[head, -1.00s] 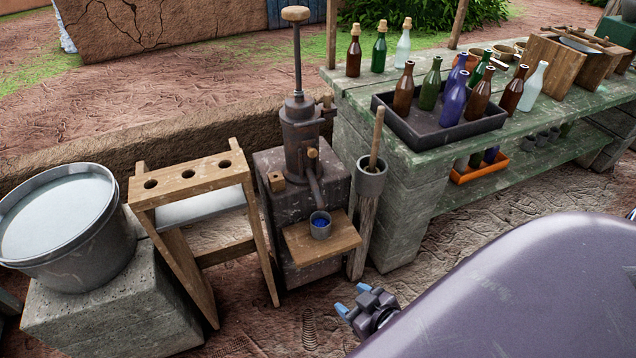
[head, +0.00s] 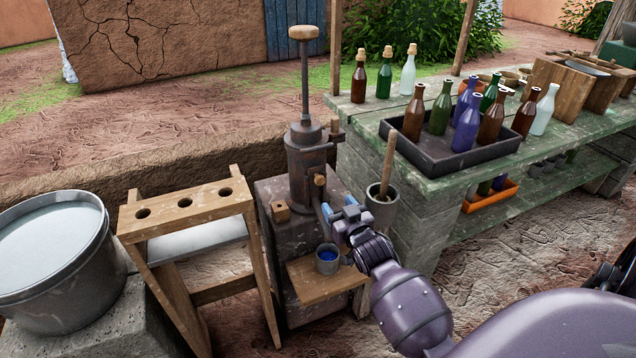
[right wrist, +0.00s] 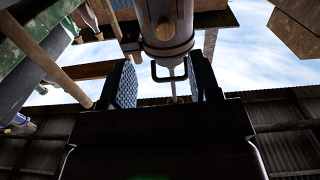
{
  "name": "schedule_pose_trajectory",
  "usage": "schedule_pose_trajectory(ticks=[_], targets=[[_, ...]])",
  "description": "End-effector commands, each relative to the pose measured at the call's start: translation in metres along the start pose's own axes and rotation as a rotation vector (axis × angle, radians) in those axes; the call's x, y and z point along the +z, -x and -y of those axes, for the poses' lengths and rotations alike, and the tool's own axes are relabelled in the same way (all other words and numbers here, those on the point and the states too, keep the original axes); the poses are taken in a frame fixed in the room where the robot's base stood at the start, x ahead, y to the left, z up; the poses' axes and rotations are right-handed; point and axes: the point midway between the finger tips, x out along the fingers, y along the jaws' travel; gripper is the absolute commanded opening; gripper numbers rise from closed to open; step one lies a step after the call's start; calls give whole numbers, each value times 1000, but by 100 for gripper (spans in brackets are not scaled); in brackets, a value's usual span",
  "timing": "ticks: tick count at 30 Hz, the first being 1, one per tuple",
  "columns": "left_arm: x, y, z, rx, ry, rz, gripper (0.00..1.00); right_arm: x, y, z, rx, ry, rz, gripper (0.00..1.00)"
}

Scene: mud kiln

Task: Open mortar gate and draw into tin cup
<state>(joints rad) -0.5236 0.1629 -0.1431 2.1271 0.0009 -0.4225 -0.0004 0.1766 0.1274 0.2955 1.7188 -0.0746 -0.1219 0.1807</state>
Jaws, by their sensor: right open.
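The mortar dispenser (head: 306,165) is a dark upright metal cylinder with a plunger rod and round wooden top, standing on a dark block. A small wooden knob (head: 320,181) sits low on its front. The tin cup (head: 327,262), blue inside, stands upright on the wooden shelf below the spout. My right gripper (head: 339,208) is open and empty at the spout, above and slightly right of the cup, hiding part of the spout. In the right wrist view, a dark metal loop (right wrist: 169,78) under the cylinder appears between the open fingers; contact cannot be told. My left gripper is out of view.
A grey pot (head: 382,205) with a wooden stick stands on a post close right of my gripper. A wooden rack (head: 190,210) and a large metal tub (head: 55,285) are at left. A green bench (head: 440,180) holds a dark tray of bottles at right.

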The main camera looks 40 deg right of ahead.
Motion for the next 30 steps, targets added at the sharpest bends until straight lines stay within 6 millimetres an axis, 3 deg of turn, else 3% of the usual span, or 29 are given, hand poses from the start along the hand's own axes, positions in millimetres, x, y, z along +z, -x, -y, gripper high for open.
schedule_pose_trajectory(ticks=[3,8,21,30], targets=[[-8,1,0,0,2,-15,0,-7,-2,3,-10,-28,-33,57],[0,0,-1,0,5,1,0,-6,-12,4,-11,-36,-31,57],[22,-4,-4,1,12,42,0,-5,-79,5,-11,-32,-28,57],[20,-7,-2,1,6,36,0,-8,-105,5,-11,-34,-30,57]])
